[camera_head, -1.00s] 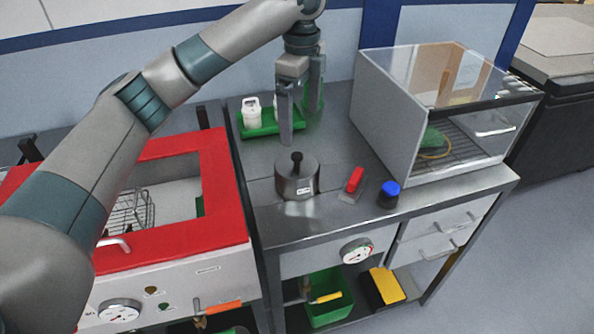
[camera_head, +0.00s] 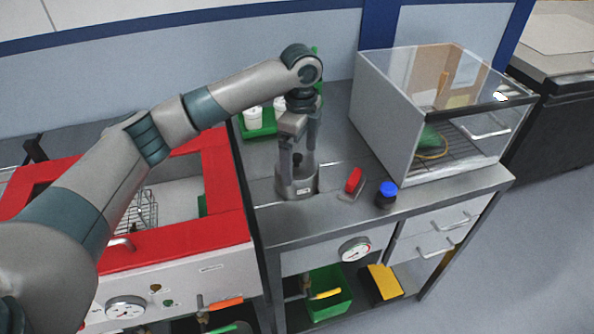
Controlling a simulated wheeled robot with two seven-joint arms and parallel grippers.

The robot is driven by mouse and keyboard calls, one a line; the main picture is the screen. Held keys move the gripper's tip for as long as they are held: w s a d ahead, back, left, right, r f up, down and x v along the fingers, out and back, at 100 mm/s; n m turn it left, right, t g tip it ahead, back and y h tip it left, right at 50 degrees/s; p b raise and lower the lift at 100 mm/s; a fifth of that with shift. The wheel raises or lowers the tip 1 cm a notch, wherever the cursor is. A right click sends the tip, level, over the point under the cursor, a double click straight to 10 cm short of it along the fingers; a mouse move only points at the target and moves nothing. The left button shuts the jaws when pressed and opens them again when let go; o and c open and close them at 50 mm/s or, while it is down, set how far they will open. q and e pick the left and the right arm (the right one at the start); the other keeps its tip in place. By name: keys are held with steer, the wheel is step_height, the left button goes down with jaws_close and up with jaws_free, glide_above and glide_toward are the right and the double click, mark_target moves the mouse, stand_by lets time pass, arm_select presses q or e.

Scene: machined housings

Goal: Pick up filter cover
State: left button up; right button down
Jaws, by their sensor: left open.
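The filter cover (camera_head: 298,187) is a grey metal cylinder with a dark knob on top and a small white label on its side. It stands upright on the steel bench top. My left gripper (camera_head: 299,160) is directly above it, pointing down, with its two fingers apart on either side of the knob. The knob shows between the fingers. I cannot tell whether the fingers touch the cover. My right gripper is not in view.
A red-handled item (camera_head: 353,182) and a blue-capped jar (camera_head: 386,194) stand close to the right of the cover. A clear-fronted cabinet (camera_head: 384,115) is further right. A green tray (camera_head: 258,133) with white containers is behind. A red-topped tank (camera_head: 222,190) is left.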

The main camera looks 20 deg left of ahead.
mark_target(297, 167)
arm_select(q)
steer(key=shift+a+f+p, duration=0.15)
steer(key=shift+f+p, duration=0.25)
steer(key=shift+f, duration=0.05)
steer(key=f, duration=0.1)
steer(key=f+p, duration=0.1)
steer(key=f, duration=0.1)
steer(key=shift+w+a, duration=0.2)
steer(key=shift+a, duration=0.15)
steer(key=shift+f+p, duration=0.3)
steer(key=shift+f, duration=0.35)
steer(key=c, duration=1)
